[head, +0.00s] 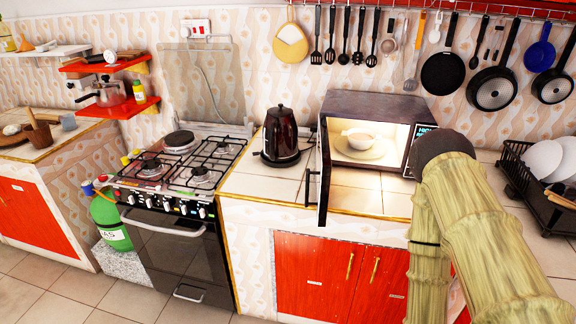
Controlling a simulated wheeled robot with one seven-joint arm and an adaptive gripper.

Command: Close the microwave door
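The microwave (378,105) stands on the tiled counter against the wall. Its door (323,175) is wide open, swung out toward me on the left side and seen nearly edge-on. The door's dark handle (310,188) sticks out on the door's left. The lit inside shows a bowl (362,138) on a pale round plate (358,149). My arm, pale and ridged with a dark rounded joint, rises at the right, and that joint overlaps the microwave's right side and control panel. My gripper is out of the frame.
A dark kettle (281,136) stands left of the open door, with a gas stove (178,172) farther left. A black dish rack (517,172) with plates is at the right. Pans and utensils hang above. Bare counter tiles (365,199) lie in front of the microwave.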

